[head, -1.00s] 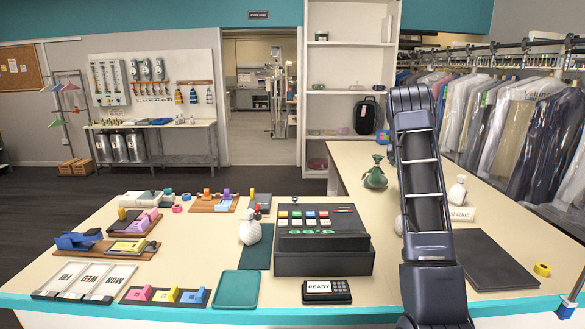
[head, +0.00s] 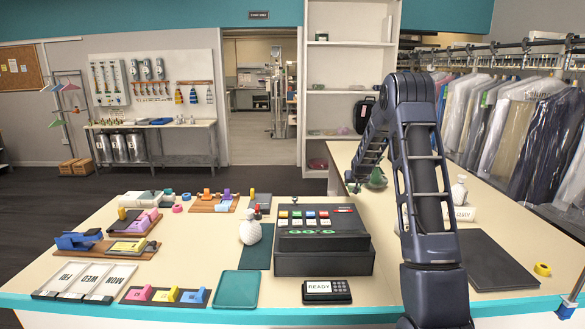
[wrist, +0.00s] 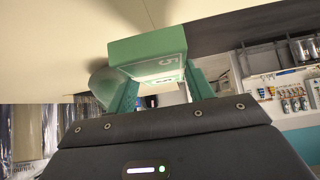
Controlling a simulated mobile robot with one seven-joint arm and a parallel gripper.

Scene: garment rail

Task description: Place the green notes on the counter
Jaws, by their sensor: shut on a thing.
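The green notes (wrist: 148,52), a pale green block marked with a 5, show in the wrist view. My gripper (wrist: 152,85) is shut on them, with a finger on each side. In the head view my gripper (head: 352,182) is small at the end of my forearm, over the far part of the counter and left of the green vase. The notes cannot be made out there. The cream counter (head: 200,258) has a teal front edge. The gap between the notes and the counter is hard to judge.
The green vase (head: 378,178) stands close to my gripper. The black register (head: 322,262) and a teal tray (head: 236,289) are nearer.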

